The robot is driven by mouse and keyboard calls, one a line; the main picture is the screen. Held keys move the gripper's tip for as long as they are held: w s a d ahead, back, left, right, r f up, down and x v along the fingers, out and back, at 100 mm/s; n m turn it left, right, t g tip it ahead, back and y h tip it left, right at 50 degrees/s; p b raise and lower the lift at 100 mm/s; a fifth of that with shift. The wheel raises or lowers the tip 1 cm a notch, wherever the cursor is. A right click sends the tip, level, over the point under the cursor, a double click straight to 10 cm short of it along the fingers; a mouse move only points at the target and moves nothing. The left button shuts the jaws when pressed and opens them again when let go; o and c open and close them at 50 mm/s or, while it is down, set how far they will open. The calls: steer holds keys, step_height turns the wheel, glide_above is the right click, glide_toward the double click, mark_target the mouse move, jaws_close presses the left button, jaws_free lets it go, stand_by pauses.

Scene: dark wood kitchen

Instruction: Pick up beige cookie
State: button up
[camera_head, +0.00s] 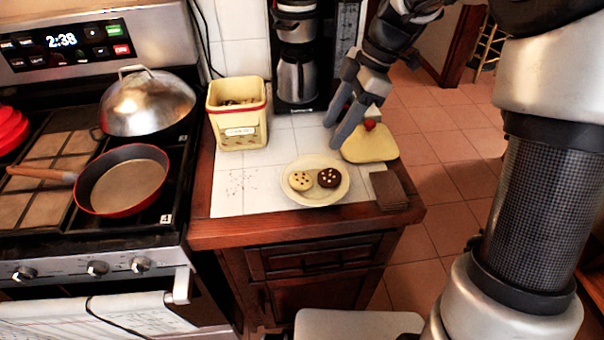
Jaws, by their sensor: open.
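The beige cookie (300,181) has dark spots and lies on the left half of a pale round plate (318,200) on the tiled counter. A dark brown cookie (329,178) with light spots lies close to its right on the same plate. My gripper (338,124) is open and empty. It hangs above and to the right of the plate, apart from both cookies, with its fingers pointing down and left. No part of the beige cookie is hidden.
A yellow lid with a red knob (370,146) lies below my gripper. A yellow canister (238,112) stands at the counter's back left, and a coffee maker (297,70) behind. Brown coasters (389,190) lie right of the plate. The stove with a red pan (122,180) is left.

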mark_target(305, 178)
steer(key=b+x, duration=0.1)
steer(key=x, duration=1.4)
steer(key=shift+d, duration=0.2)
steer(key=c, duration=0.7)
